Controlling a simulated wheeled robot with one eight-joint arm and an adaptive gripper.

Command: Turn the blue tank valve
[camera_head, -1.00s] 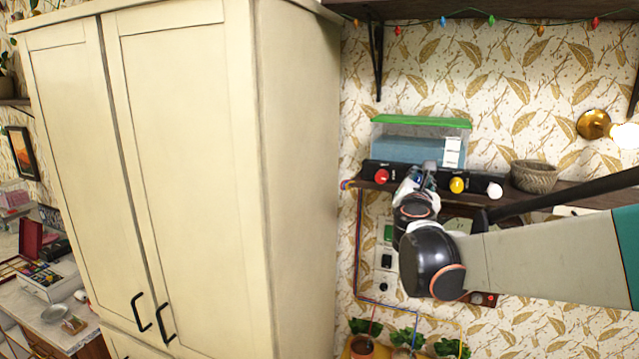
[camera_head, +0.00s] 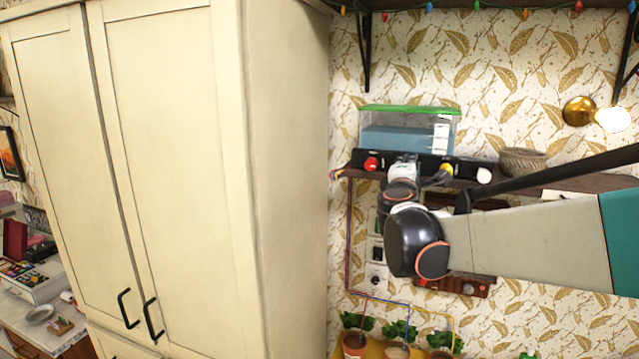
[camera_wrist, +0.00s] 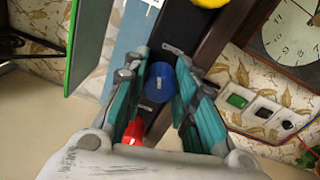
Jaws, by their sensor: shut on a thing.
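The blue valve (camera_wrist: 158,82) is a round knob between the two teal fingers of my gripper (camera_wrist: 165,60) in the wrist view. My gripper is shut on it. In the head view the blue valve is hidden behind my gripper (camera_head: 406,160), which is at the black valve strip between the red and yellow knobs. The tank (camera_head: 408,136), with a green lid and blue contents, stands behind the strip on the shelf.
A red knob (camera_head: 371,164), a yellow knob (camera_head: 446,168) and a white knob (camera_head: 484,175) flank my gripper. A woven basket (camera_head: 523,161) sits to the right on the shelf. Potted plants (camera_head: 398,337) stand below. A tall cream cabinet (camera_head: 180,160) fills the left.

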